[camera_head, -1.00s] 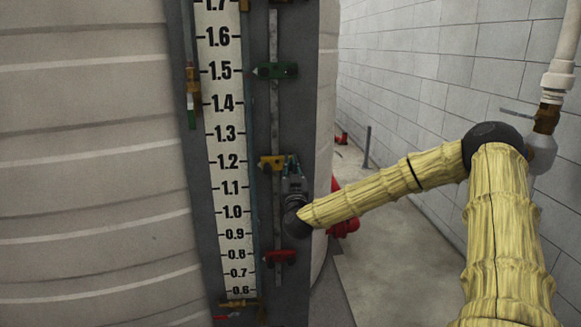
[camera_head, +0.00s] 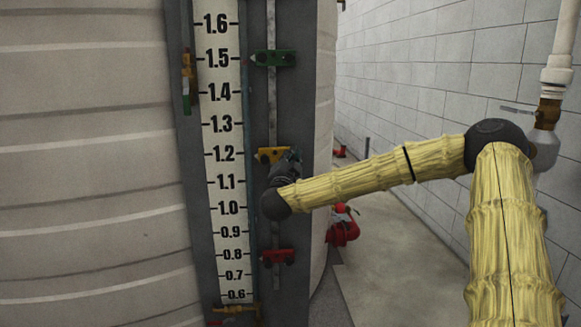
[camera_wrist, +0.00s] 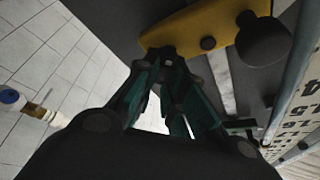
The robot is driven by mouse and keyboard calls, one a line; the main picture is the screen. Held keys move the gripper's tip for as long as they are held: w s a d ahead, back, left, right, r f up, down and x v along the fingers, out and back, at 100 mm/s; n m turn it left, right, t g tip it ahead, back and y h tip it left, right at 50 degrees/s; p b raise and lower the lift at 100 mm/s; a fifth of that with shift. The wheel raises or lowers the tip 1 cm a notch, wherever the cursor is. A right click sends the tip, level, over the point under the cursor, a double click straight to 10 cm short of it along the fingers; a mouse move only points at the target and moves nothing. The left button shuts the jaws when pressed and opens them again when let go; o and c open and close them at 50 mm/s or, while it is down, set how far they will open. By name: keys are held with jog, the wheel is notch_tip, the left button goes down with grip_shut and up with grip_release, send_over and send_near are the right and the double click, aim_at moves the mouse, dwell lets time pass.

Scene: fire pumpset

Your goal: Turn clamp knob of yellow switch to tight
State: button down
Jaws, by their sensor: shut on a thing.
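The yellow switch (camera_head: 271,155) sits on the vertical rail beside the white scale, close to the 1.2 mark. In the wrist view the yellow switch (camera_wrist: 208,27) lies across the top, with a round black part at its right end. My gripper (camera_head: 287,162) is at the right end of the switch in the head view. In the wrist view my gripper (camera_wrist: 168,57) has its fingers brought together at the switch's left end. It is shut on the clamp knob, which the dark fingertips mostly hide, so its turn angle cannot be told.
A green switch (camera_head: 273,58) is above on the same rail and a red switch (camera_head: 278,257) below. The white numbered scale (camera_head: 222,140) stands to the left. A block wall (camera_head: 430,70) and open floor (camera_head: 390,255) lie to the right.

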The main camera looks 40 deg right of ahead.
jog(key=shift+s+d+f+m+g+y+b, duration=0.15)
jog(key=shift+m+g+b, duration=0.4)
jog(key=shift+m+b, duration=0.75)
jog(key=shift+w+f+m+g+y+b, duration=0.15)
jog(key=shift+m+g+b, duration=0.55)
jog(key=shift+m, duration=1.05)
jog(key=shift+s+d+f+m+g+y+b, duration=0.15)
jog(key=shift+m+g+b, duration=0.3)
jog(key=shift+m+b, duration=0.9)
jog(key=shift+a+m, duration=0.1)
jog(key=shift+m, duration=0.3)
jog(key=c, duration=1.5)
grip_release()
jog(key=shift+a, duration=0.15)
jog(key=v, duration=1.1)
jog(key=shift+s+a, duration=0.25)
